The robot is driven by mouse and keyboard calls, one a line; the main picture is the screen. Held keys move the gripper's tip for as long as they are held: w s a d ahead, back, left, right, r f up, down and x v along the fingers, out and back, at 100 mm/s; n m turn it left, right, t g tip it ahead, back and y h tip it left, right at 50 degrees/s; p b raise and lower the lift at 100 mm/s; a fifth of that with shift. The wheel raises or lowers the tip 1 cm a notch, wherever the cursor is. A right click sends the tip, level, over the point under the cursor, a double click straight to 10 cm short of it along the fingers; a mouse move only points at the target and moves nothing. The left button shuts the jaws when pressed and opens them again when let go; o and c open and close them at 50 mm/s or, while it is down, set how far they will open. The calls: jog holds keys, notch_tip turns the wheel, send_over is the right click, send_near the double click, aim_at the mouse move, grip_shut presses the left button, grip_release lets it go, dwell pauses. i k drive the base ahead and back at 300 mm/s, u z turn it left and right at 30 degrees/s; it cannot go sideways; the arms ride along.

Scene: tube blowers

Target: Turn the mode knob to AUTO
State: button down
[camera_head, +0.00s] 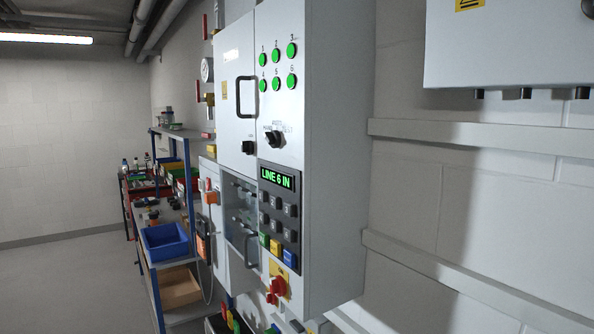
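The mode knob (272,138) is a small black rotary knob on the front of the grey control cabinet (330,180), below the green lamps. Small labels stand above and beside it, too small to read surely. I cannot tell which label its pointer faces. My gripper is not in view, and nothing touches the knob.
Several green lamps (276,68) sit above the knob. A display (276,178) reading "LINE 6 IN" and a keypad (278,215) are below. A black door handle (246,97) juts out at left, and a red rotary switch (277,290) sits lower. Open floor (75,285) lies at left.

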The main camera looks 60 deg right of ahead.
aim_at(273, 139)
jog(key=z, duration=1.9)
